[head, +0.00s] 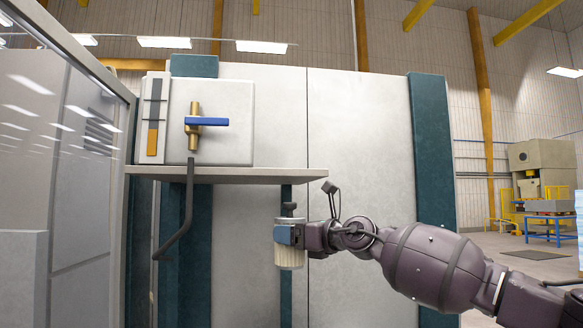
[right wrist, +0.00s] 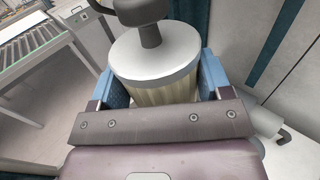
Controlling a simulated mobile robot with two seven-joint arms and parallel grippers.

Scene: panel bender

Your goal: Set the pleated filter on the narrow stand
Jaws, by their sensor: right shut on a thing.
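The pleated filter (head: 290,258) is a cream pleated cylinder with a pale cap. My right gripper (head: 290,236) is shut on it and holds it upright in front of the grey panels, just below the level of the shelf's underside. In the right wrist view, the filter's round cap (right wrist: 153,55) sits between the blue finger pads of my right gripper (right wrist: 163,82), with a dark knob above the cap. I cannot make out a narrow stand for certain in either view. My left gripper is not in view.
A grey shelf (head: 228,174) carries a pale box (head: 225,115) with a brass and blue valve handle (head: 205,121). A bent dark rod (head: 188,215) hangs below it. A glazed panel (head: 62,150) stands at left. A roller conveyor (right wrist: 38,40) shows in the wrist view.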

